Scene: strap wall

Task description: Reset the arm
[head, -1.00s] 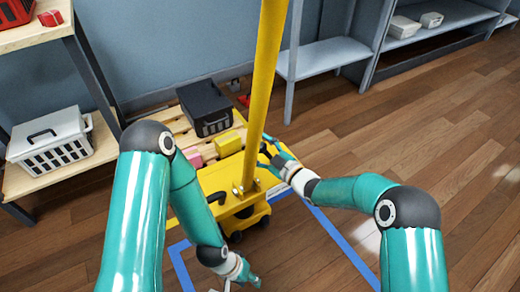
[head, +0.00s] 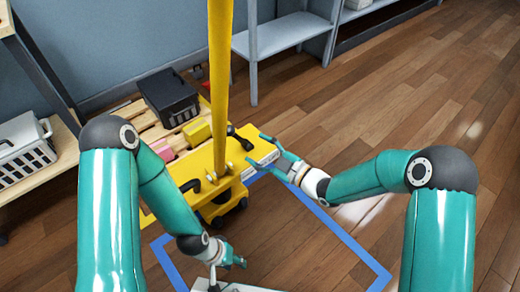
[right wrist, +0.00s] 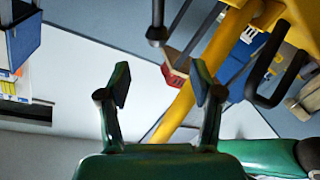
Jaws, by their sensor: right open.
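My right gripper (head: 277,148) is open beside the yellow cart, just right of its post, in the head view. In the right wrist view its two fingers (right wrist: 160,90) stand wide apart with nothing between them. My left gripper (head: 232,260) is low in the head view, above the floor in front of the cart. It is small there, and I cannot tell whether its fingers are apart. Both arms are bent at the elbow and reach inward.
A yellow cart (head: 216,178) with a tall yellow post (head: 220,70) stands between my arms. Behind it, a slatted pallet carries a black crate (head: 168,98) and a yellow box (head: 197,133). Blue tape (head: 345,238) marks the floor. Wooden floor (head: 400,110) is clear at right.

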